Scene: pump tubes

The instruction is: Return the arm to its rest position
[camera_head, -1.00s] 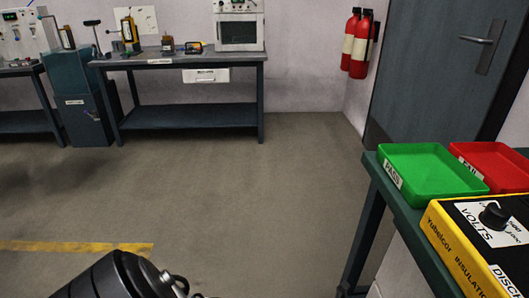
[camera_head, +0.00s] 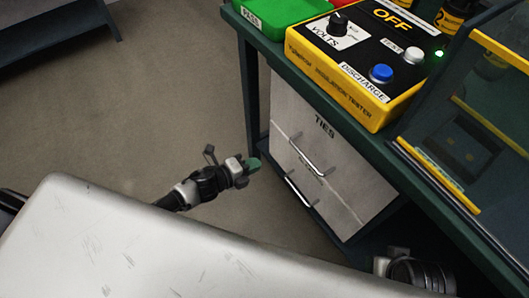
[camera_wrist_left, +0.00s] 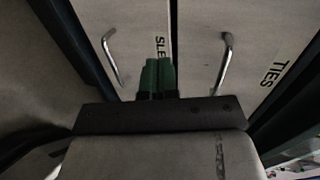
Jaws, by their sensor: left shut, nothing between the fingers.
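My left gripper (camera_head: 252,164) is in the middle of the head view, held in front of the drawer cabinet under the bench. Its green fingertips (camera_wrist_left: 158,76) also show in the left wrist view, closed together with nothing between them. In the head view the gripper appears apart from the drawer fronts; the exact gap is hard to judge.
The drawer marked TIES (camera_head: 320,130) and the drawer below it (camera_head: 326,198) have bar handles and look closed. The green bench holds a yellow insulation tester (camera_head: 345,103), a green tray (camera_head: 283,12) and a yellow-edged enclosure (camera_head: 470,150). Open floor (camera_head: 150,115) lies left.

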